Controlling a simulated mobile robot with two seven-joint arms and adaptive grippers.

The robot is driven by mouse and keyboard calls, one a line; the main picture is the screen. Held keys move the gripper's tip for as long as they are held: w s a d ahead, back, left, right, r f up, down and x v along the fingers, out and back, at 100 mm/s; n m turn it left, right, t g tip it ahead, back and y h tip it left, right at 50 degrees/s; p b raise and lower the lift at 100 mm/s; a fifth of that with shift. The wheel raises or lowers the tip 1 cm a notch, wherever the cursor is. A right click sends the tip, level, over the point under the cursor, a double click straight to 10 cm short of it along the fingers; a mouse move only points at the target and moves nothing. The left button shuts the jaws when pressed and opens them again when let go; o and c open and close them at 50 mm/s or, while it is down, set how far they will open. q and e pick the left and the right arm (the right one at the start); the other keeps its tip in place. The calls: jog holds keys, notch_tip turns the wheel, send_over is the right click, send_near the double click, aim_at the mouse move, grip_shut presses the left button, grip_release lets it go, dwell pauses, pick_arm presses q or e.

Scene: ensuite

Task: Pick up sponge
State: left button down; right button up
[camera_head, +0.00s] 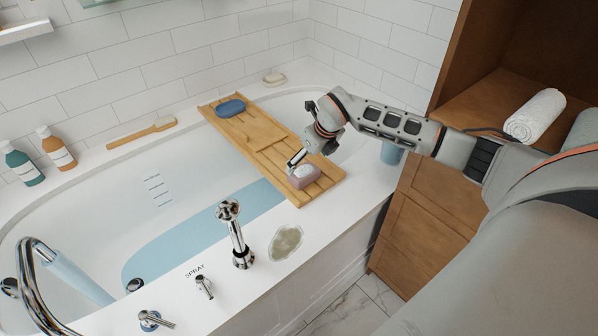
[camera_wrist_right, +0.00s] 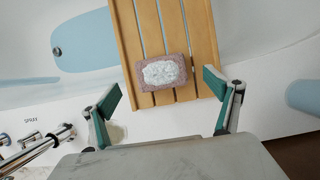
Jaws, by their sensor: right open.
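The sponge (camera_head: 303,182) looks like a pinkish-mauve block with white foam on top. It lies on the near end of the slatted wooden bath tray (camera_head: 259,140). In the right wrist view the sponge (camera_wrist_right: 145,78) lies across the slats, a little beyond the space between the fingertips. My right gripper (camera_head: 297,159) is above and beside the sponge in the head view. In the right wrist view my right gripper (camera_wrist_right: 162,92) is open and empty, its two green-padded fingers wide apart. My left gripper is not in view.
A blue oval object (camera_head: 230,108) lies at the tray's far end. The tray spans the white bathtub (camera_head: 85,225). A chrome spray handle (camera_head: 236,238) and a mottled greenish patch (camera_head: 286,242) are on the near rim. A wooden cabinet (camera_head: 425,215) stands at right.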

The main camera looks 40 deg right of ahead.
aim_at(304, 171)
jog(key=b+x, duration=0.1)
jog(key=x, duration=0.2)
jog(key=s+b+x, duration=0.1)
jog(key=x, duration=0.2)
jog(key=shift+f, duration=0.4)
jog(key=shift+w+f, duration=0.15)
jog(key=shift+w, duration=0.1)
jog(key=shift+r, duration=0.2)
jog(key=c, duration=1)
